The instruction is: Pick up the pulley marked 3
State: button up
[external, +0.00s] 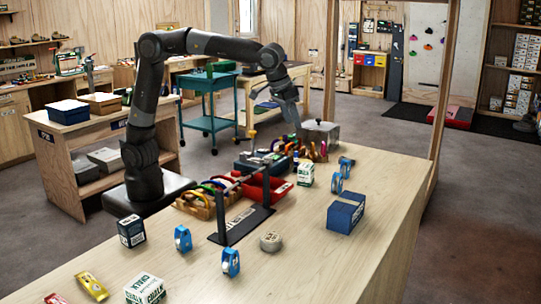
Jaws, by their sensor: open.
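Several small blue pulleys stand on the wooden bench. Two are near the front, a left one (183,239) and one to its right (231,263). Two more are at the right, a nearer one (336,183) and a farther one (346,167). Their numbers are too small to read, so I cannot tell which is marked 3. My gripper (293,122) is open and points down above the far part of the bench, near a grey metal box. It is apart from all the pulleys. Its fingertips are small and hard to make out.
The bench (300,270) also holds a dark blue box (345,212), chalk boxes (145,289), a tape roll (271,241), a black stand (240,222), a red bin (268,187), racks of coloured gear (205,200) and the grey metal box (320,131). The front right of the bench is clear.

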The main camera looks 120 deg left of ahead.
jog(key=w+a+f+n+g, duration=0.1)
jog(key=w+a+f+n, duration=0.2)
jog(key=w+a+f, duration=0.3)
jog(key=n+g+y, duration=0.1)
jog(key=n+y, duration=0.1)
jog(key=n, duration=0.1)
send_over(346, 168)
jog(key=s+d, duration=0.1)
jog(key=d, duration=0.1)
notch_tip(346, 168, down, 6)
jog(key=x, duration=1.1)
jog(key=shift+s+f, duration=0.25)
jog(key=c, duration=1.1)
